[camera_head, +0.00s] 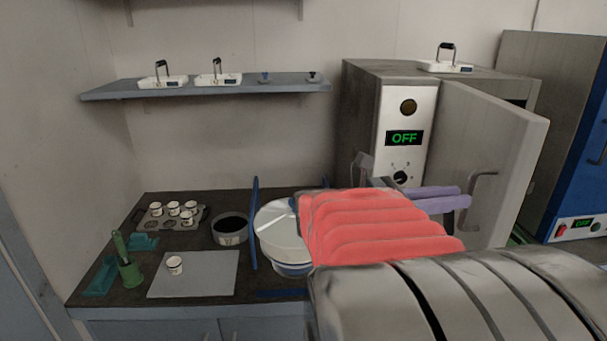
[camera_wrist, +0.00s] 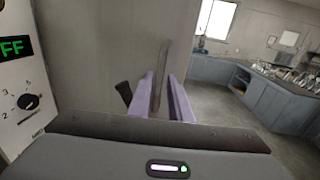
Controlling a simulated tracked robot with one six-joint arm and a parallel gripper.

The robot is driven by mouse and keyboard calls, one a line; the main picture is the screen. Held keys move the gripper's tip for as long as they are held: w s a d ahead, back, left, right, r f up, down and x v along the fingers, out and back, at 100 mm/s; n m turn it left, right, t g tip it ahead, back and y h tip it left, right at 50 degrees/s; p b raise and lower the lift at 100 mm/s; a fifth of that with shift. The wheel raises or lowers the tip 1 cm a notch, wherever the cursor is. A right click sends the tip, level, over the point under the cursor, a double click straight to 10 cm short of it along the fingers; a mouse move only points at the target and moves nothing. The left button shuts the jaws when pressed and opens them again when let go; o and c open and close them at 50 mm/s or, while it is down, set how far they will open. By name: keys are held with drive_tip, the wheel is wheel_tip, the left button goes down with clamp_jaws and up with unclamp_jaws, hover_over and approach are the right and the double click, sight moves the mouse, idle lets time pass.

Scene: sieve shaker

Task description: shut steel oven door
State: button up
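The steel oven (camera_head: 362,110) stands at the right on the counter. Its grey door (camera_head: 490,130) hangs open, swung out towards me, with a dark gap behind its top edge. A bar handle (camera_head: 482,190) is on the door's near face. My gripper (camera_head: 462,198) has purple fingers, spread apart and reaching to the handle. In the wrist view, the fingers (camera_wrist: 162,98) lie either side of an upright grey bar, seemingly the handle (camera_wrist: 161,75), in front of the door (camera_wrist: 90,60). Contact with it cannot be told.
The oven panel reads OFF above a knob (camera_head: 400,178). A white bowl (camera_head: 283,228), sieve pan (camera_head: 230,228), cup tray (camera_head: 150,217) and green stand (camera_head: 127,262) are on the left counter. A blue cabinet (camera_head: 580,165) stands right of the door. Floor shows clear in the wrist view.

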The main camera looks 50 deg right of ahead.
sight(460, 226)
drive_tip(key=shift+x, duration=2.25)
clamp_jaws()
